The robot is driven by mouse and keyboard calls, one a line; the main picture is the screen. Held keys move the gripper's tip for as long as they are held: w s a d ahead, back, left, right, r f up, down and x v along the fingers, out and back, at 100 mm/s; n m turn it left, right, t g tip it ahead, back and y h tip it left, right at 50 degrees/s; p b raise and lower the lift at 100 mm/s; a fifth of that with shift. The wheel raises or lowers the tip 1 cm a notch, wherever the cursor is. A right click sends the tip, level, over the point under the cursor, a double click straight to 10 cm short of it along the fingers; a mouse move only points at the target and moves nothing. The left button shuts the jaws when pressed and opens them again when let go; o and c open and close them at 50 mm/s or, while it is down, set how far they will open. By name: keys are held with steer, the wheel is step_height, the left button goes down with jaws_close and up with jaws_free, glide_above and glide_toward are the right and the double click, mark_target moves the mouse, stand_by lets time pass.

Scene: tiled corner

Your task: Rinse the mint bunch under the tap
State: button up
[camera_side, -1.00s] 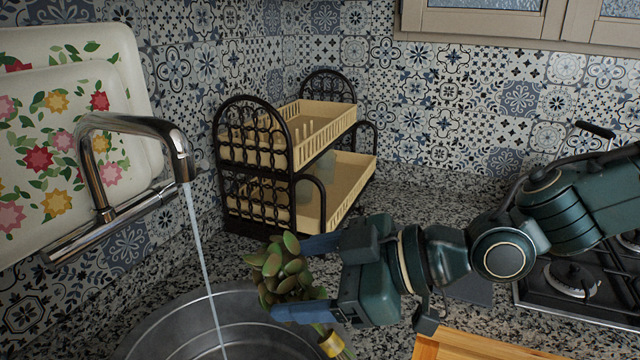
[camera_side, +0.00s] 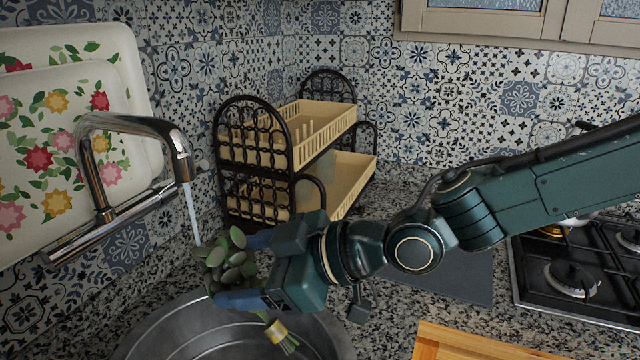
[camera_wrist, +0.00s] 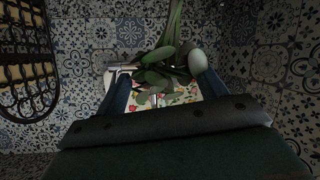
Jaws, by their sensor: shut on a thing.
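The mint bunch (camera_side: 230,262) is a cluster of green oval leaves with a yellow band (camera_side: 277,332) round its stems, which point down to the right. My gripper (camera_side: 242,270) is shut on it, with one blue finger on each side, above the sink (camera_side: 190,335). The chrome tap (camera_side: 135,125) is at the left and its water stream (camera_side: 191,210) runs down to the leaves. Below the leaves no stream shows. In the wrist view the mint bunch (camera_wrist: 165,65) lies between the fingers, its stems at the top.
A dark two-tier dish rack (camera_side: 255,160) with cream trays stands behind my gripper. Floral trays (camera_side: 60,130) lean at the left wall. A gas hob (camera_side: 580,275) and a wooden board (camera_side: 470,345) are at the right.

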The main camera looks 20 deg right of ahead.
steer(key=shift+w+a+f, duration=0.25)
steer(key=shift+w+a, duration=1)
steer(key=shift+a, duration=0.05)
steer(key=shift+w+a+f, duration=0.25)
steer(key=shift+w+a, duration=0.95)
steer(key=shift+a, duration=0.1)
steer(key=r, duration=0.5)
steer(key=shift+w+d+r, duration=0.1)
steer(key=shift+w+d, duration=0.15)
steer(key=shift+d, duration=0.1)
steer(key=w+d+m+t+h, duration=0.25)
steer(key=w+d, duration=0.35)
steer(key=d, duration=0.5)
steer(key=w+d+m+t+h, duration=0.1)
steer(key=d+m+h, duration=0.3)
steer(key=d, duration=1.5)
steer(key=w+d+m+t+h, duration=0.15)
steer(key=d+m+h, duration=0.3)
steer(key=d, duration=1.35)
step_height(320, 180, down, 11)
steer(key=shift+s+a, duration=0.2)
steer(key=shift+s, duration=0.25)
